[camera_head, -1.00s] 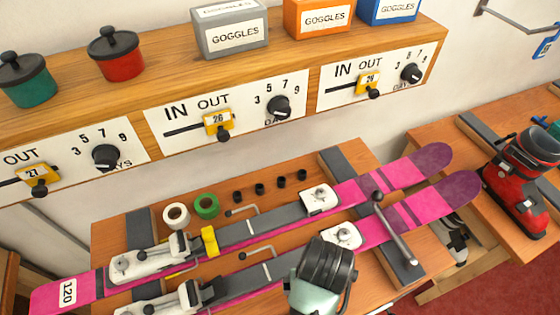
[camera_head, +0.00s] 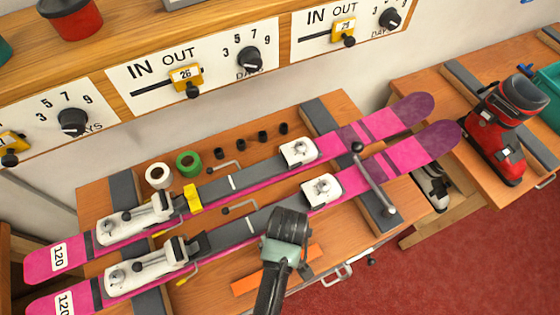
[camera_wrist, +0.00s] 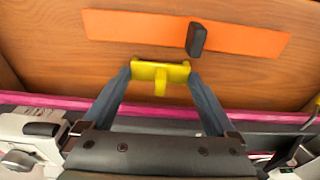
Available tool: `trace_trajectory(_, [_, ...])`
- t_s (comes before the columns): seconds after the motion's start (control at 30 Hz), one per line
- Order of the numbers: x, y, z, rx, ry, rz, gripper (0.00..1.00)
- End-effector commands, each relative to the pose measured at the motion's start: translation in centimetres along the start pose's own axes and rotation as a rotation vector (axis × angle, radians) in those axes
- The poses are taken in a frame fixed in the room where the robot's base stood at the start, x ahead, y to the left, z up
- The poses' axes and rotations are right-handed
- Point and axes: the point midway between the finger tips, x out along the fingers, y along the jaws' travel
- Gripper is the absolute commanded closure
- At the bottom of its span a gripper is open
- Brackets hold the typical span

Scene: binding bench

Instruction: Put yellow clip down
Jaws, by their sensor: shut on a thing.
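A yellow clip (camera_wrist: 160,72) sits between my fingertips in the wrist view, its short stem pointing towards my palm. My gripper (camera_wrist: 160,79) is shut on it above the bare wooden front strip of the bench, beside the near ski's pink edge. Whether the clip touches the wood is unclear. In the head view my wrist hides the fingers and this clip. Another yellow clip-like piece (camera_head: 192,198) is at the far ski, beside its binding.
An orange strip (camera_head: 246,285) lies along the bench front, partly behind my arm; a dark block (camera_wrist: 196,39) stands at it. Two pink skis (camera_head: 55,261) (camera_head: 80,300) rest on grey supports. White and green rolls (camera_head: 188,163) lie behind. A red boot (camera_head: 495,135) stands right.

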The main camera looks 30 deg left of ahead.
Motion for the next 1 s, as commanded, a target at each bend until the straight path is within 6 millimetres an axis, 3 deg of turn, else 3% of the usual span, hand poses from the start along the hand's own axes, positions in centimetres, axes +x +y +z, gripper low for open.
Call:
trace_trajectory(0.37, [0.5, 0.0, 0.1, 0.000, 0.000, 0.000, 0.64])
trace_trajectory(0.4, [0.4, 0.0, 0.1, 0.000, 0.000, 0.000, 0.03])
trace_trajectory(0.43, [0.4, 0.0, 0.0, 0.000, 0.000, 0.000, 0.00])
trace_trajectory(0.77, [-0.2, 0.1, -0.1, 0.000, 0.002, 0.002, 0.00])
trace_trajectory(1.0, [-4.1, 0.1, -0.1, 0.000, 0.004, 0.003, 0.00])
